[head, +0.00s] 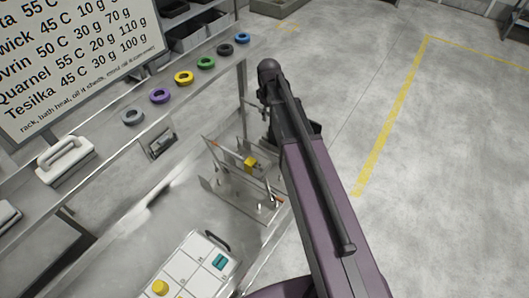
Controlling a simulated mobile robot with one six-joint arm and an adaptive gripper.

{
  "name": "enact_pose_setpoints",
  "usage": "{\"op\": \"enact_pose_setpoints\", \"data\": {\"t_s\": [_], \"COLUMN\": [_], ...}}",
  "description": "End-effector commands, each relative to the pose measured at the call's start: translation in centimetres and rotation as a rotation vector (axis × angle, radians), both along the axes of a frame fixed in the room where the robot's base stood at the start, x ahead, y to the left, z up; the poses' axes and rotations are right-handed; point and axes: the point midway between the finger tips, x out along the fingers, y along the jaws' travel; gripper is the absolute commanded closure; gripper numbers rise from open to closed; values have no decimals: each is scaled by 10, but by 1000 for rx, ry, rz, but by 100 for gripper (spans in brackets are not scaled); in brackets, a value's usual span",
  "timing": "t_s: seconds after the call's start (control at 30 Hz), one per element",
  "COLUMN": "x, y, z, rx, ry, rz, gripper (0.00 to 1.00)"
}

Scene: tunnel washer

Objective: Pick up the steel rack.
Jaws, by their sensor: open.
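The steel rack (232,156) appears to be the open metal frame with thin plates, standing on the steel bench at the middle of the head view. A yellow block (250,163) shows at its upper middle, and small orange parts show near its ends. My purple and black arm reaches up past the rack's right side and covers what lies behind it. My gripper's fingers do not show; the arm hides that end. I see no contact between arm and rack.
Coloured rings, including a purple one (160,96), line the shelf behind the bench. A white-handled block (65,158) and a sign (75,60) are at left. A white panel (190,270) with yellow and teal parts is in front. Open floor (440,180) lies right.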

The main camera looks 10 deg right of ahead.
Motion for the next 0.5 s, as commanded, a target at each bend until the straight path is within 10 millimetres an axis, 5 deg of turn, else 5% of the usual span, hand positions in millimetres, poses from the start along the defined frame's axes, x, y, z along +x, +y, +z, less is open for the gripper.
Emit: {"op": "enact_pose_setpoints", "data": {"t_s": [0.5], "x": [0], "y": [0], "z": [-4], "rx": [0], "ry": [0], "rz": [-1], "gripper": [47]}}
